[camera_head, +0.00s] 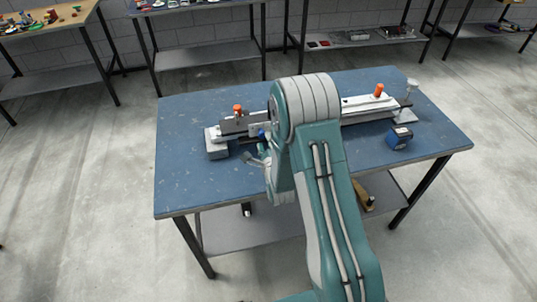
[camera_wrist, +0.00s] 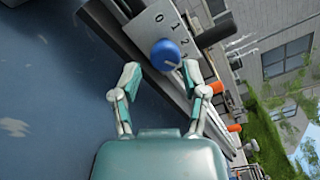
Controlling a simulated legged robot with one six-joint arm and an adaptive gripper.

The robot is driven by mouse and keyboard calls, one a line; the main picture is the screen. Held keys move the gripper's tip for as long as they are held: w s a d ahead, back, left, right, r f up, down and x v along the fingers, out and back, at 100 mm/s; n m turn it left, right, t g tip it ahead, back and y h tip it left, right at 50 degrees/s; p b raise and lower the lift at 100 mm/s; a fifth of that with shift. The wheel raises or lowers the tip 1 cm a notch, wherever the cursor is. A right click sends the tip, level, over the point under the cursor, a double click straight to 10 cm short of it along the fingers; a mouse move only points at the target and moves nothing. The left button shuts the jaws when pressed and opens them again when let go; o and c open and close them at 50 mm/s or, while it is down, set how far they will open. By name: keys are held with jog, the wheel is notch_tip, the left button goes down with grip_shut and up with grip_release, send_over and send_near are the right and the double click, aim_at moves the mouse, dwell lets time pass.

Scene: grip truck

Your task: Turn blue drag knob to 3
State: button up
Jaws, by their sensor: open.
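My gripper (camera_wrist: 160,70) is open and empty, with one finger on each side of the knob in the wrist view. I cannot tell whether either finger touches it. In the head view, a bit of blue knob (camera_head: 262,133) shows beside my arm, which hides the middle of the device.
The device's rail (camera_head: 362,107) runs across the blue table (camera_head: 195,120), with orange knobs (camera_head: 379,90) on top. The table's front left is clear. Other workbenches (camera_head: 210,53) stand behind.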

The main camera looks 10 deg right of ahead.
jog(key=s, duration=0.9)
jog(key=shift+w+r, duration=0.1)
jog(key=shift+w+r+n, duration=0.2)
jog(key=shift+r+n, duration=0.1)
jog(key=s+r+n+g, duration=0.3)
jog(key=r+n+g, duration=0.3)
jog(key=r+n, duration=0.7)
jog(key=s+r+n+g, duration=0.3)
jog(key=s+r+n, duration=0.2)
jog(key=s, duration=0.6)
jog(key=s+r+n+g, duration=0.3)
jog(key=s+r+n, duration=0.1)
jog(key=s, duration=0.7)
jog(key=shift+s+r+n, duration=0.3)
jog(key=shift+r+n, duration=0.1)
jog(key=shift+n, duration=0.4)
